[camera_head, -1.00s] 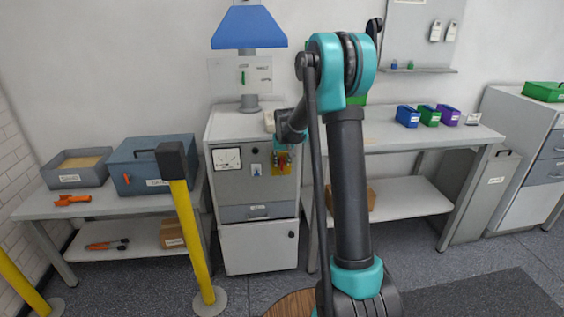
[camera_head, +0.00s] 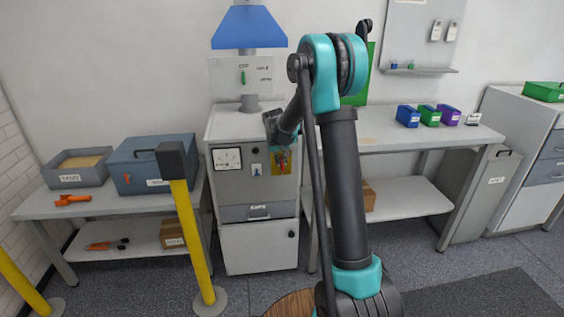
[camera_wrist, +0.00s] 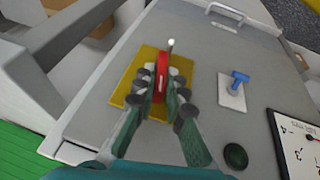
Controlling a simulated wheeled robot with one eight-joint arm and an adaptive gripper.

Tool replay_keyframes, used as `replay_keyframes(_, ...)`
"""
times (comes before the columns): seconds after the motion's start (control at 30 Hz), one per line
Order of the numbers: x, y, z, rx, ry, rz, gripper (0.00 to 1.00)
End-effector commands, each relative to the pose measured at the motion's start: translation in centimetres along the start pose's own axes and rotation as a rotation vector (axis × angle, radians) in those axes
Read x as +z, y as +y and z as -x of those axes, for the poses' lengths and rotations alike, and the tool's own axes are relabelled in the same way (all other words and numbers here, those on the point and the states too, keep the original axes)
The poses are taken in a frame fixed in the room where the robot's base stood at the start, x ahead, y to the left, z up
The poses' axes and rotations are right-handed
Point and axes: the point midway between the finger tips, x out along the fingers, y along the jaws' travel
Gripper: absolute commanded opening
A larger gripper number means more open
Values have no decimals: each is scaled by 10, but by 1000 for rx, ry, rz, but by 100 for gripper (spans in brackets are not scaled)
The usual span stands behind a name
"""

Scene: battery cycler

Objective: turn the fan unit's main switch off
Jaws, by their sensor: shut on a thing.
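The fan unit is a grey cabinet (camera_head: 228,189) against the wall, under a blue hood (camera_head: 248,27). On its front is a yellow plate (camera_head: 290,167) with a red switch handle; the plate also shows in the wrist view (camera_wrist: 126,88). In the wrist view my gripper (camera_wrist: 170,90) is shut on the red handle (camera_wrist: 162,70), one finger on each side. The fingers hide part of the handle. In the head view my gripper (camera_head: 281,158) is small and partly hidden at the plate, so the handle's exact angle is hard to tell there.
Beside the yellow plate are a blue switch (camera_wrist: 240,78) on a white plate, a black round knob (camera_wrist: 236,156) and a dial gauge (camera_wrist: 304,150). A drawer handle (camera_wrist: 226,13) is near. A yellow post (camera_head: 192,235) stands in front, left of the cabinet.

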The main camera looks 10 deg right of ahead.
Motion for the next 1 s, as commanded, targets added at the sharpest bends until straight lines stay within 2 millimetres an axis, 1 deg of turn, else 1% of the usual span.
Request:
replay_keyframes(0.03, 0, -4, 0, 35, 1, 20, 0)
replay_keyframes(0.2, 0, -8, 0, 178, 3, 79, 0)
replay_keyframes(1.0, 4, -20, -10, 882, 2, 366, 0)
